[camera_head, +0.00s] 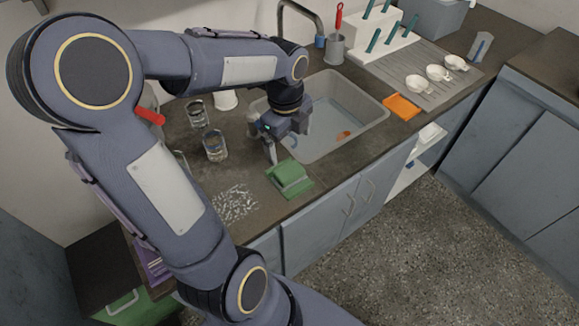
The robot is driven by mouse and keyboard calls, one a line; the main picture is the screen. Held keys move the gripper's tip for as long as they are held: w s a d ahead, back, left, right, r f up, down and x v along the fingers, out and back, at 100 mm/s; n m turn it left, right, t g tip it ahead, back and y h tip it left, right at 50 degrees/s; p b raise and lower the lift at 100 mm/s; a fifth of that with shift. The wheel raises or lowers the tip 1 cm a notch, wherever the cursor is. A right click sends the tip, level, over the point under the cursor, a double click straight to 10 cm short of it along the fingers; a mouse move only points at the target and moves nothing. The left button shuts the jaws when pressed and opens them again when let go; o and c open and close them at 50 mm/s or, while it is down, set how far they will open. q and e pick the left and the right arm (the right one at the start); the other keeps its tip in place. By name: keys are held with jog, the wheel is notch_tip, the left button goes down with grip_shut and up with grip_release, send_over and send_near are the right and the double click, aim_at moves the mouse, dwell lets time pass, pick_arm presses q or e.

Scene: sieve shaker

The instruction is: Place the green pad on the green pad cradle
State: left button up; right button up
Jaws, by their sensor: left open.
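A green pad (287,172) sits on a flat darker green base (301,191), which looks like the green pad cradle, on the counter in front of the sink. From this angle I cannot tell how squarely the pad is seated. My left gripper (277,153) is open, pointing down just behind and above the pad. It appears apart from the pad, with nothing visible between its fingers. My right gripper is out of view.
Two glass jars (215,145) stand left of my left gripper. White granules (235,203) lie scattered left of the cradle. The sink (375,121) opens behind and right. An orange pad (402,107) lies by the sink's right edge. The counter's front edge is close.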

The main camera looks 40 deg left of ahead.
pick_arm(q)
jog(key=s+d+r+n+t+h, duration=0.1)
jog(key=s+d+n, duration=0.4)
jog(key=n, duration=0.5)
jog(key=s+d+r+n+t+h, duration=0.2)
jog(key=s+d+n+t, duration=0.2)
jog(key=s+n, duration=0.4)
jog(key=shift+s+d+r+n, duration=0.15)
jog(key=shift+d+n, duration=0.55)
jog(key=shift+n, duration=0.5)
jog(key=shift+c, duration=0.3)
